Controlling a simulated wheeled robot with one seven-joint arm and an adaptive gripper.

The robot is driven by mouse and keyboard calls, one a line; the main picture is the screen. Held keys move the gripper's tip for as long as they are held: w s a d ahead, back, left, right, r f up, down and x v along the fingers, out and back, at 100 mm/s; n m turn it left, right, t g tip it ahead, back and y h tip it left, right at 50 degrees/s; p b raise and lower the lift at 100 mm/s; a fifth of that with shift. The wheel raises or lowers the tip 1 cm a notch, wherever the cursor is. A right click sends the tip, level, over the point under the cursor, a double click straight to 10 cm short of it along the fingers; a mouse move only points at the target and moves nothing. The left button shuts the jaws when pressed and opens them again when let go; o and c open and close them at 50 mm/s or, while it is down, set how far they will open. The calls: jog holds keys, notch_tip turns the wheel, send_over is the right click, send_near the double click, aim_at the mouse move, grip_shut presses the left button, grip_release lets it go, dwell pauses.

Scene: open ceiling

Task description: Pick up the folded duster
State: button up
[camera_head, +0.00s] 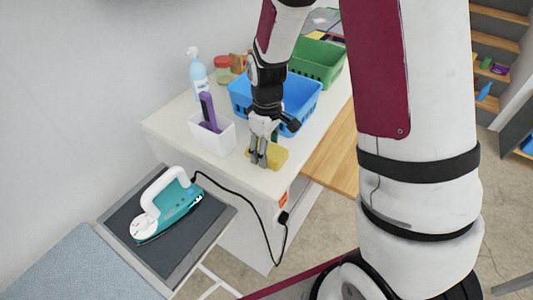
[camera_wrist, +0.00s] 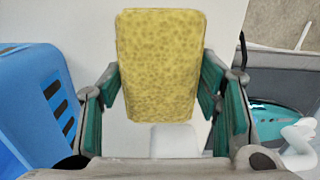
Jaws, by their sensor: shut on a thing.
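The folded duster (camera_head: 276,157) is a yellow, sponge-textured block at the front of the white counter, in the head view. My gripper (camera_head: 259,163) points down at it and partly covers it. In the wrist view the duster (camera_wrist: 160,65) fills the space between the two green-padded fingers of my gripper (camera_wrist: 158,85). The gripper is shut on it, with a finger at each side. I cannot tell whether the duster touches the counter or is slightly above it.
A blue basket (camera_head: 302,98) stands close behind the gripper. A white holder (camera_head: 213,137) with a purple item is to its left. A spray bottle (camera_head: 198,72) and green basket (camera_head: 318,60) stand farther back. A teal iron (camera_head: 168,205) rests on the left, its black cord hanging in front.

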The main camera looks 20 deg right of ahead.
jog(key=s+d+r, duration=0.1)
jog(key=s+d, duration=0.2)
jog(key=s, duration=0.4)
jog(key=s+d+r, duration=0.1)
jog(key=s+d, duration=0.3)
jog(key=s, duration=0.3)
jog(key=shift+s+r+p, duration=0.15)
jog(key=shift+s+p, duration=0.1)
jog(key=shift+p, duration=0.2)
